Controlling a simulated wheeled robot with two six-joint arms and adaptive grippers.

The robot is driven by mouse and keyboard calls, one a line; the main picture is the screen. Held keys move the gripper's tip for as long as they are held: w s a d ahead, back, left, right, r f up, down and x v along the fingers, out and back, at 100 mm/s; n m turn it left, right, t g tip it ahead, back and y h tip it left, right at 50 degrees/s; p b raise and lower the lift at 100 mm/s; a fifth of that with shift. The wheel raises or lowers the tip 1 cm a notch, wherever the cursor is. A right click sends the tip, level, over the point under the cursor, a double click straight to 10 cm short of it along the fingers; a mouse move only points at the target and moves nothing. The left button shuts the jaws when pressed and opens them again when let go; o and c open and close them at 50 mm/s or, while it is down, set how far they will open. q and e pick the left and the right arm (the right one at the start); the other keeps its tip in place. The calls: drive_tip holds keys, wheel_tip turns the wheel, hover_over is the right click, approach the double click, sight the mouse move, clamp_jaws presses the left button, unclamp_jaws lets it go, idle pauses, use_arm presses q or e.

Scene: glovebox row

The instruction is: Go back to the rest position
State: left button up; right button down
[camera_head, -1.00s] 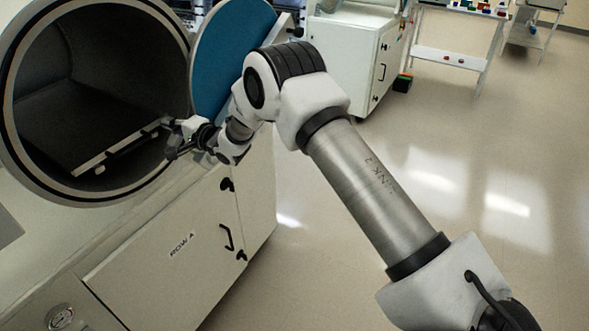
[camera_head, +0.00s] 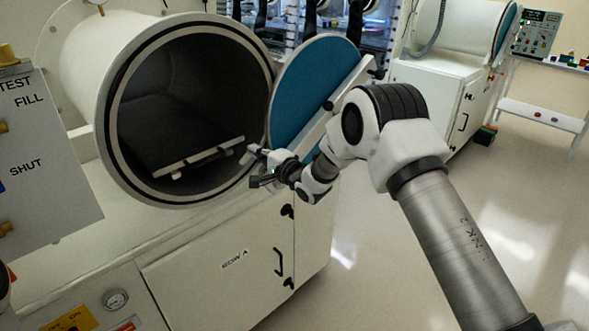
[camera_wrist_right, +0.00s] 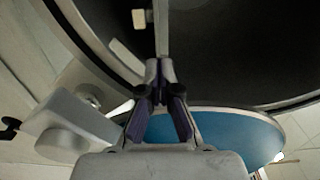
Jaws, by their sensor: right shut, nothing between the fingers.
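My right gripper (camera_head: 256,168) is in front of the right rim of the open round chamber (camera_head: 118,150) in the head view. It is shut and empty. In the right wrist view its dark fingers (camera_wrist_right: 160,85) are together, with the dark chamber opening beyond them. A pale tray edge (camera_head: 200,157) shows inside the chamber, just left of the gripper in the picture; I cannot tell whether they touch. The blue-faced round door (camera_head: 315,85) stands open behind my right wrist, and also shows in the right wrist view (camera_wrist_right: 225,135). My left gripper is not in view.
The white cabinet (camera_head: 215,285) marked ROW A stands below the chamber. A panel (camera_head: 45,160) with TEST, FILL and SHUT labels is at the left. Another cabinet (camera_head: 440,100) and a shelf table (camera_head: 540,115) stand behind. The floor at right is clear.

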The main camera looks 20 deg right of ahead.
drive_tip(key=b+v, duration=0.1)
drive_tip(key=v, duration=0.8)
drive_tip(key=s+a+f+g+h, duration=0.15)
drive_tip(key=s+f, duration=0.25)
drive_tip(key=f, duration=0.6)
drive_tip(key=s+a+f+g, duration=0.2)
drive_tip(key=s+f+g, duration=0.15)
drive_tip(key=f, duration=0.55)
drive_tip(key=s+f+n+g+h, duration=0.1)
drive_tip(key=s+f+g, duration=0.2)
drive_tip(key=s+f, duration=0.85)
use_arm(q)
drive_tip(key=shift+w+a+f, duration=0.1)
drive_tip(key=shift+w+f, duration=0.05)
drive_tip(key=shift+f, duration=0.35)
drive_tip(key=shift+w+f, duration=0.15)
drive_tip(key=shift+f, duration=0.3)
use_arm(e)
drive_tip(key=s+d+f+n+g+h, duration=0.1)
drive_tip(key=s+n+g, duration=0.3)
drive_tip(key=s, duration=0.9)
drive_tip(key=s+d+f+n+g+h, duration=0.2)
drive_tip(key=s+n+g, duration=0.3)
drive_tip(key=s+n, duration=0.3)
drive_tip(key=s+f, duration=0.1)
drive_tip(key=s, duration=0.3)
drive_tip(key=shift+s+f+n+h, duration=0.3)
drive_tip(key=shift+s+f+h, duration=0.05)
drive_tip(key=shift+f, duration=0.05)
